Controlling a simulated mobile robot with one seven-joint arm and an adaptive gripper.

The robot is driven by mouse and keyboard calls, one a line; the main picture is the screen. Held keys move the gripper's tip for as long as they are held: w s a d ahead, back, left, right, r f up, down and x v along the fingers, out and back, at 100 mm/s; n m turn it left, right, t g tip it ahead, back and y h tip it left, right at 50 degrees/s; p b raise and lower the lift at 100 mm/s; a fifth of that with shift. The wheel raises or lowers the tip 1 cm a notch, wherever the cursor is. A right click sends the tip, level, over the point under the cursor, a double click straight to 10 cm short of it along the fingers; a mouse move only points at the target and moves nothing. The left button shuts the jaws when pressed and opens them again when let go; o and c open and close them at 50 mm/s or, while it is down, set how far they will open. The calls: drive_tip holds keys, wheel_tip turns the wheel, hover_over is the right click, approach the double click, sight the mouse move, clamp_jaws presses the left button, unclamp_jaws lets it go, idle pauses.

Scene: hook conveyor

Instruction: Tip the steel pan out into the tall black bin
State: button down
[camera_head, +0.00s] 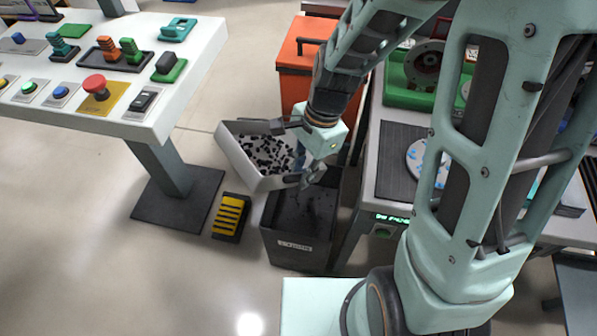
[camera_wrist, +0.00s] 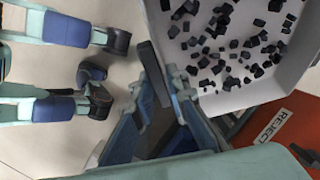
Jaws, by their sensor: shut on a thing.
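The steel pan (camera_head: 236,160) is a pale, square-sided tray holding many loose black pieces. It hangs above the floor at the left rear of the tall black bin (camera_head: 292,247). My gripper (camera_head: 306,178) is shut at the pan's near right side, above the bin's rear part. In the wrist view, my gripper (camera_wrist: 160,92) is closed at a dark bar beside the pan (camera_wrist: 262,92); the exact grip is partly hidden. The pieces are spread over the pan's floor. I cannot tell whether the pan is slightly tilted. The bin's inside is dark.
An orange bin (camera_head: 297,75) stands behind the pan; its REJECT label shows in the wrist view (camera_wrist: 272,122). A black-and-yellow block (camera_head: 230,217) sits on the floor left of the black bin. A white control table (camera_head: 120,125) stands left, a machine bench (camera_head: 372,165) right.

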drive_tip(key=w+d+g+y+b, duration=0.2)
drive_tip(key=y, duration=0.1)
drive_tip(key=shift+d+f+g+y, duration=0.15)
drive_tip(key=shift+d+g+y, duration=0.15)
drive_tip(key=shift+g, duration=0.1)
drive_tip(key=shift+w+d+r+y+p, duration=0.15)
drive_tip(key=shift+r+y+p, duration=0.15)
drive_tip(key=shift+r+p, duration=0.25)
drive_tip(key=shift+w+d+r+g+y+p, duration=0.2)
drive_tip(key=shift+w+d+g+y+p, duration=0.2)
drive_tip(key=shift+d+g+y, duration=0.15)
drive_tip(key=shift+w+d+r+g+y+p, duration=0.15)
drive_tip(key=shift+w+d+g+y+p, duration=0.2)
drive_tip(key=shift+d+g+y, duration=0.15)
drive_tip(key=shift+a, duration=0.1)
drive_tip(key=shift+s+r, duration=0.1)
drive_tip(key=shift+r, duration=0.05)
idle(0.6)
